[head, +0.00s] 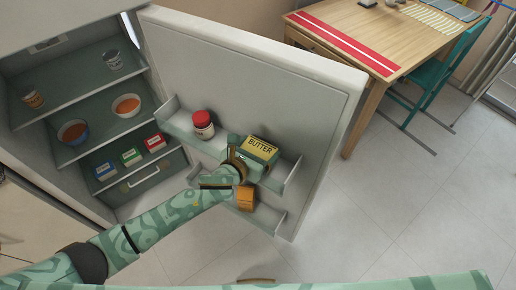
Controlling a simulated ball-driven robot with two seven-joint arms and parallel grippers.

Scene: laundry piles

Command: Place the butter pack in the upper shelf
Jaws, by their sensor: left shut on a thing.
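The butter pack (261,149) is a yellow box with a green side and the word BUTTER on top. My left gripper (246,158) is shut on it, and its fingers hide the pack's left end. The pack is at the upper shelf (293,171) of the open fridge door, on the shelf's right part. I cannot tell whether it touches the shelf floor. My left arm hides part of the shelf. My right gripper does not show.
A red-capped jar (203,125) stands on the upper door shelf, left of the butter. An orange item (246,197) is on the lower door shelf (268,214). A wooden table (370,40) and teal chair (436,75) stand behind.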

